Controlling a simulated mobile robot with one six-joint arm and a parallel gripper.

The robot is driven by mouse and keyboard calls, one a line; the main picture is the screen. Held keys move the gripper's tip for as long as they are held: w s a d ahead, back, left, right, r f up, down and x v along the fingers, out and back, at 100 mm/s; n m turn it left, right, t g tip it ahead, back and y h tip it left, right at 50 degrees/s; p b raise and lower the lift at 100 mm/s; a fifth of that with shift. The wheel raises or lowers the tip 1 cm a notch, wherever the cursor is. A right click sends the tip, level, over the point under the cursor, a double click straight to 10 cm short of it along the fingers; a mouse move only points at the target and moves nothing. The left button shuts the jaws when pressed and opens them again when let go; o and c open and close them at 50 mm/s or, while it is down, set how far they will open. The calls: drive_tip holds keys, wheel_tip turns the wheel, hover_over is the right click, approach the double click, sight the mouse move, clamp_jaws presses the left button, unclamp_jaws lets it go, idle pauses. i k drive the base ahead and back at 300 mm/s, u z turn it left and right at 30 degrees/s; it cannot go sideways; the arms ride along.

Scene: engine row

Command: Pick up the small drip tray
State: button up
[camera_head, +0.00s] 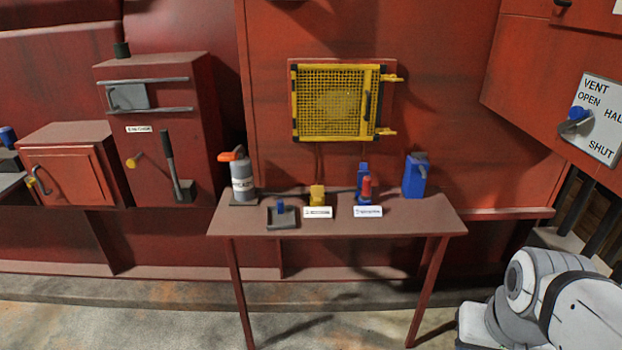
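What looks like the small drip tray (289,224) is a shallow dark tray at the front left of the brown table. A small blue thing (280,206) shows at it, rising from its middle; whether it is a handle or a separate object, I cannot tell. White and grey links of my arm show at the bottom right, well apart from the tray. My gripper's fingers do not show.
The table (340,226) also bears a grey can (242,182) with an orange top, a yellow block (317,195), a red-and-blue item (366,190), a blue container (414,177) and two white labels. A yellow mesh guard (334,102) hangs behind. Floor in front is clear.

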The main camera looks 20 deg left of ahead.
sight(281, 216)
drive_tip(key=u, duration=0.75)
drive_tip(key=i, duration=1.2)
drive_tip(key=u, duration=0.95)
drive_tip(key=k, duration=0.75)
drive_tip(key=u, duration=0.1)
drive_tip(key=i, duration=0.85)
drive_tip(key=z, duration=0.05)
